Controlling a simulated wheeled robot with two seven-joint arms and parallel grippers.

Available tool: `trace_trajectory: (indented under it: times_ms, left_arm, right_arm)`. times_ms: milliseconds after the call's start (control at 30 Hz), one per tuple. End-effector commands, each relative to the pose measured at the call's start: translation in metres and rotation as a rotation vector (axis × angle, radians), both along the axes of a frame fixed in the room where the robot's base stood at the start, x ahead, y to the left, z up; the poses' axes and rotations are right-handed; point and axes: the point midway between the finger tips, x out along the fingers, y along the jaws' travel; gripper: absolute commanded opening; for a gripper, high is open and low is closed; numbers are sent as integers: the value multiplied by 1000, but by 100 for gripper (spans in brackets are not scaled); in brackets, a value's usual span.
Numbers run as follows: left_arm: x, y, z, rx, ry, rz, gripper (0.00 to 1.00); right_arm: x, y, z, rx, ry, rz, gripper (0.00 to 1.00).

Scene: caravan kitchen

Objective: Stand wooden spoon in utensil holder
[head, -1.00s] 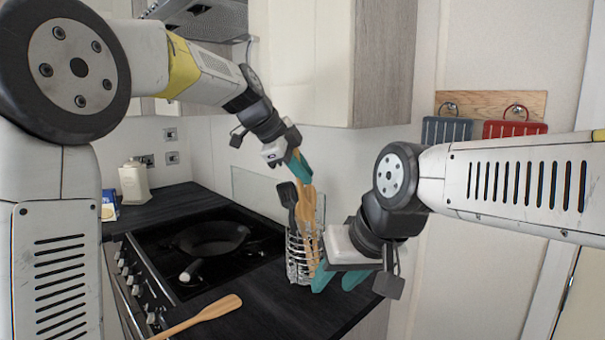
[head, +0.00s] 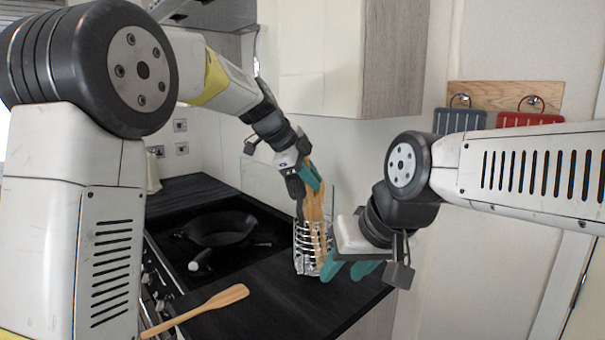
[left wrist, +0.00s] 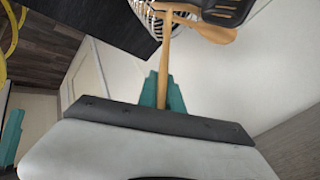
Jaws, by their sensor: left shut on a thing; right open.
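The wire utensil holder (head: 301,262) stands on the dark counter right of the hob. A black slotted utensil (left wrist: 228,10) and wooden utensils stand in it. My left gripper (head: 311,178) is just above the holder, shut on the wooden spoon (left wrist: 165,62). The spoon points down toward the holder; whether its lower end is inside is hard to tell. My left fingers also show in the left wrist view (left wrist: 162,92). My right gripper (head: 350,269) is open at the holder's right side; contact with it cannot be told.
Another wooden utensil (head: 205,309) lies on the front counter. A black pan (head: 220,230) sits on the hob (head: 255,250) to the left. A wall cabinet (head: 330,60) hangs above and behind the left arm. Blue and red boards (head: 530,118) hang on the right wall.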

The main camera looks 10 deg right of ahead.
Motion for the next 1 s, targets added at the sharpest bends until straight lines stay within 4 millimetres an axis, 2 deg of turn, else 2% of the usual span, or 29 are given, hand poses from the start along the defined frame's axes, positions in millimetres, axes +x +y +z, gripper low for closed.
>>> trace_trajectory:
  times_ms: [1000]
  left_arm:
    - [33, -11, -58, 4, 3, 2, 0]
  right_arm:
    - [0, 0, 0, 0, 0, 0, 41]
